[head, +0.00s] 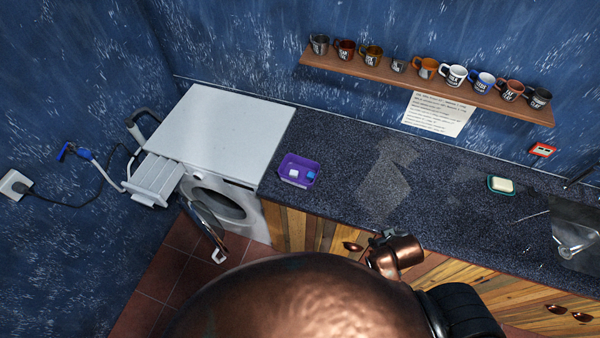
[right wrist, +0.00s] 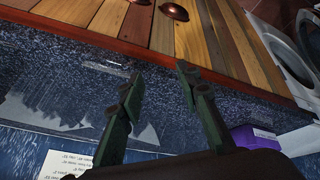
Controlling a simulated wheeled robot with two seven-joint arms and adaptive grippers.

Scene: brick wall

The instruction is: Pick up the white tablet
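The white tablet (head: 293,173) lies in a small purple box (head: 284,163) on the dark speckled counter, beside a blue tablet (head: 310,174). In the right wrist view, the purple box (right wrist: 243,140) is at the lower right, with a white piece (right wrist: 264,133) showing inside. My right gripper (right wrist: 160,75) is open and empty, its two green fingers apart in front of the counter and its front edge. The box is to the right of the fingers, not between them. In the head view my copper arm shows at the bottom, but its fingers cannot be made out. My left gripper is not in view.
A white washing machine (head: 215,130) with its door open stands left of the counter. A shelf (head: 430,84) of several mugs hangs on the wall above a paper sheet (head: 438,113). A soap dish (head: 490,190) and sink (head: 575,235) are at the right. The counter's middle is clear.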

